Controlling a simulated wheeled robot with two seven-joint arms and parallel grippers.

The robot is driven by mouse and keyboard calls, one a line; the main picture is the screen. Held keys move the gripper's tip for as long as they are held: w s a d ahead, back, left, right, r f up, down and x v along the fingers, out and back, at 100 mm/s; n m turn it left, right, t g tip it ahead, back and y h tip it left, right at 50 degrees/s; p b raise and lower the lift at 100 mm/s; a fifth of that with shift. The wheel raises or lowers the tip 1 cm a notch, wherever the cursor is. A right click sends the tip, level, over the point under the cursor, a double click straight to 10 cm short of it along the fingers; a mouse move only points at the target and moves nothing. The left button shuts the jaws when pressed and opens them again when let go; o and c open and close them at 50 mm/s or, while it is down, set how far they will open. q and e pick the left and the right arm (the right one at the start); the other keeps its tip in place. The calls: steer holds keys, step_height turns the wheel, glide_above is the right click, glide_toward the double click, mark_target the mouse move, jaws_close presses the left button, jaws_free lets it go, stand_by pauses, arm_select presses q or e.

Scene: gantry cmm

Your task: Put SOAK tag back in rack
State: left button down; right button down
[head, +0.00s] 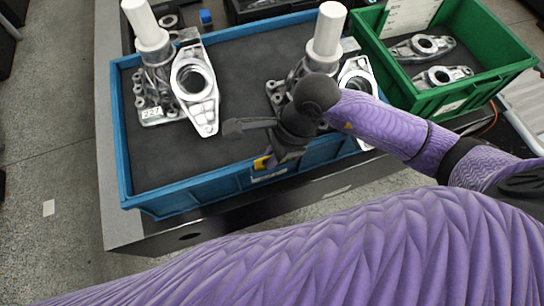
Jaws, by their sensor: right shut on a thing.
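My right gripper (270,155) reaches in from the right over the front wall of the blue crate and points down. It is shut on a small yellow tag (262,163), which shows only in part below the dark fingers. No writing on the tag can be read, so I cannot confirm that it is the SOAK tag. The tag is close to the crate's front wall; I cannot tell whether it touches it. I cannot make out a tag rack. My left gripper is not in view.
The blue crate (158,203) stands on a grey bench and holds metal castings (195,88) and white-topped posts (147,25). A green crate (470,93) with more castings and a white sheet (408,17) stands at right. The crate's middle floor is clear.

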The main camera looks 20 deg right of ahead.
step_height(320, 180, up, 14)
steer(key=p, duration=0.5)
steer(key=shift+r, duration=0.25)
